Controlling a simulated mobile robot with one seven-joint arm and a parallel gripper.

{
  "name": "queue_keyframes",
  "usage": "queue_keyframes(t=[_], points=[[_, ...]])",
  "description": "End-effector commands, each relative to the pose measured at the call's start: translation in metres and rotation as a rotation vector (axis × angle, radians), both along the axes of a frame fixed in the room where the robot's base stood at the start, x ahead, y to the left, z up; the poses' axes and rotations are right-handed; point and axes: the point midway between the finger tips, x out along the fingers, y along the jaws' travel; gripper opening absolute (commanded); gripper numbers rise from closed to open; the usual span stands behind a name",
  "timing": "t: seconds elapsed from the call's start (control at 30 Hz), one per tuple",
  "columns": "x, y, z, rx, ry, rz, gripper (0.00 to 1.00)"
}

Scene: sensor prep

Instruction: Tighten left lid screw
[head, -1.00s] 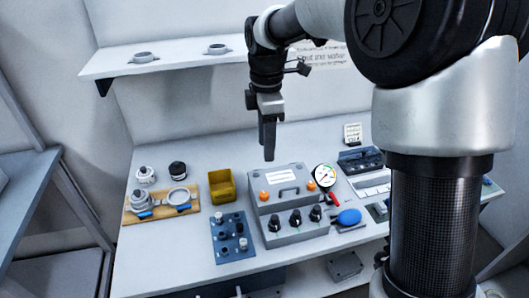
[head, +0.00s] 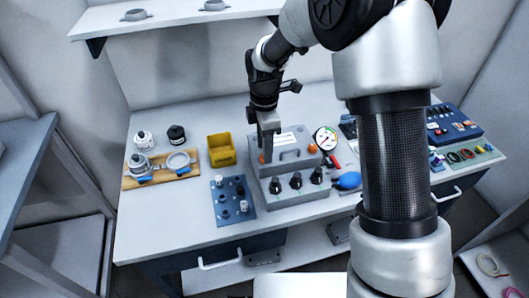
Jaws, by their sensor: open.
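A grey box (head: 291,168) with a lid, a handle and a white label stands on the workbench in the head view. Its left orange lid screw (head: 262,158) is partly hidden by my gripper. Its right orange lid screw (head: 312,148) is in plain view. My gripper (head: 266,156) points down, open, with its fingertips at the left screw. I cannot tell whether the fingers touch the screw or are around it. Black knobs (head: 296,181) line the box's lower front step.
A round gauge (head: 326,138) stands close right of the box, with a blue bulb (head: 346,181) in front of it. A yellow bin (head: 221,151) and a blue plate with pegs (head: 232,201) are to the left. A wooden board (head: 160,178) lies further left.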

Motion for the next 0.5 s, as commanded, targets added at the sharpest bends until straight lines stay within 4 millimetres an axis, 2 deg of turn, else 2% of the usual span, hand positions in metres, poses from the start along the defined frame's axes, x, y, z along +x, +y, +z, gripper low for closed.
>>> queue_keyframes(t=[0.1,0.2,0.5], points=[[0.000,0.000,-0.014,-0.001,0.002,0.001,0.40],[-0.001,0.000,-0.020,0.000,0.001,0.001,0.40],[0.000,0.000,-0.021,0.000,0.000,0.001,0.40]])
